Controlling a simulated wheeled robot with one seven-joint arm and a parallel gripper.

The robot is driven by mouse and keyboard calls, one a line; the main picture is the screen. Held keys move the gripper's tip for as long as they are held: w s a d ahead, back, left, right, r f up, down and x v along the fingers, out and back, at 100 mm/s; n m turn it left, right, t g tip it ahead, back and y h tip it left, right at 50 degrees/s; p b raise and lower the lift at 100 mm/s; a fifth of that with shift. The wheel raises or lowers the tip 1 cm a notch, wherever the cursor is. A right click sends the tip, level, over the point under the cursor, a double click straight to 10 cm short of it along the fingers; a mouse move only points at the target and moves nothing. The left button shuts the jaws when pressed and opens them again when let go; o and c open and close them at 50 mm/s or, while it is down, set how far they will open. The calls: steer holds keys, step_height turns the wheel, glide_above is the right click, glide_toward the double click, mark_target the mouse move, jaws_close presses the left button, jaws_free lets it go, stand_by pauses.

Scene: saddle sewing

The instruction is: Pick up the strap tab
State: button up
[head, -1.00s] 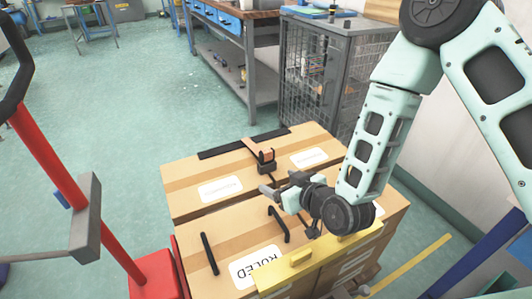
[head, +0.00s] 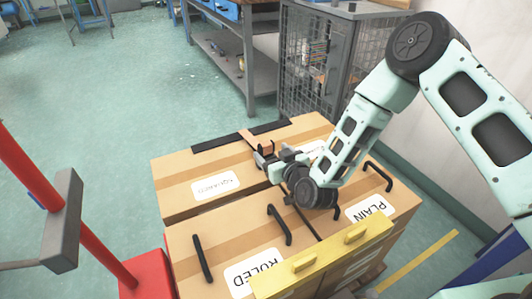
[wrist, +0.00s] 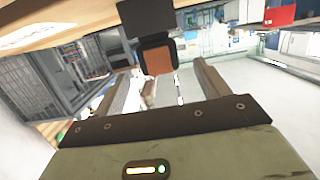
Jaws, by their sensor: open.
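The strap tab (head: 266,146) is a small tan-orange piece with a dark block at the boxes' middle. In the wrist view the tab (wrist: 158,60) has a brown face below a black block (wrist: 152,20). My gripper (head: 268,164) is open, low over the boxes, right beside the tab in the head view. In the wrist view the two pale fingers of my gripper (wrist: 170,80) stand apart. The tab shows in the gap between them, nearer the left finger. I cannot tell its depth between the fingers or any contact; nothing is gripped.
Cardboard boxes (head: 190,222) with black handles and labels lie below my arm. A yellow bar (head: 325,258) crosses their front. A wire-mesh cabinet (head: 312,75) and workbench (head: 245,60) stand behind. A red post (head: 60,205) is at the left.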

mark_target(264, 144)
steer(key=shift+b+x, duration=0.45)
steer(key=shift+x, duration=2.95)
steer(key=c, duration=1.1)
